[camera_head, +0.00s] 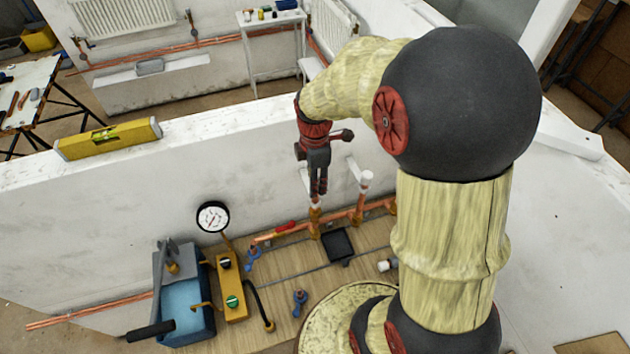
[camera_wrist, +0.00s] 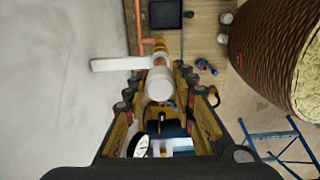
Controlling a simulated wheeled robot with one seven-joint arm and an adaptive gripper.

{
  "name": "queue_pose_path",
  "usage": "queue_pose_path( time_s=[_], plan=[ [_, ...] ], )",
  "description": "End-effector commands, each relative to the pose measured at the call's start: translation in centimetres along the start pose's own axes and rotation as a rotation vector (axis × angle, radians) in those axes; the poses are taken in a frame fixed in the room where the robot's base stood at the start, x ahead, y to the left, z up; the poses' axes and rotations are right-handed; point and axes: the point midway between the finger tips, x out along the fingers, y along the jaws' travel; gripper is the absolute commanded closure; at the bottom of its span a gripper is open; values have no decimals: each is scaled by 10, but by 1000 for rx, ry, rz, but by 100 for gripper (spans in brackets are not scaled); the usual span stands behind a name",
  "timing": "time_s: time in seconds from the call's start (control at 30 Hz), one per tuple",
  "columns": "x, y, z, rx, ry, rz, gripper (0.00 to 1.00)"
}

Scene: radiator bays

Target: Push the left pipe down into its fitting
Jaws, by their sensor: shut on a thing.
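My gripper (camera_head: 318,190) points down beside the low white wall, above the copper pipework. It is shut on the upper end of the left pipe (camera_head: 316,203). In the wrist view, the pipe's round white end (camera_wrist: 158,84) sits between the two fingers. Below the gripper, the pipe stands about upright at a brass fitting (camera_head: 314,215). I cannot tell how deep the pipe sits in this fitting. A second upright pipe (camera_head: 361,199) with a white top stands apart to the right.
A pressure gauge (camera_head: 213,217), a yellow pump unit (camera_head: 231,285) and a blue tank (camera_head: 180,290) stand on the wooden boards at left. A black square tray (camera_head: 338,246) lies near the fittings. A yellow level (camera_head: 108,138) rests on the wall top.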

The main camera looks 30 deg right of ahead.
Motion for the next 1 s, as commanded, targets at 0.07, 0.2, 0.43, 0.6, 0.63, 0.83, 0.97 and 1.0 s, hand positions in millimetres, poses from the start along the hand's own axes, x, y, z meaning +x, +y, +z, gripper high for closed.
queue_pose_path(
  time_s=[0.07,0.2,0.43,0.6,0.63,0.83,0.97,1.0],
  plan=[
    [1,0,0,0,0,0,92],
    [8,0,0,0,0,-1,92],
    [21,-1,0,0,0,-2,92],
    [30,-1,0,0,0,-2,92],
    [32,-1,0,0,0,-2,92],
    [42,0,0,0,0,-2,92],
    [39,0,0,0,0,-1,66],
    [39,0,0,0,0,-1,64]
  ],
)
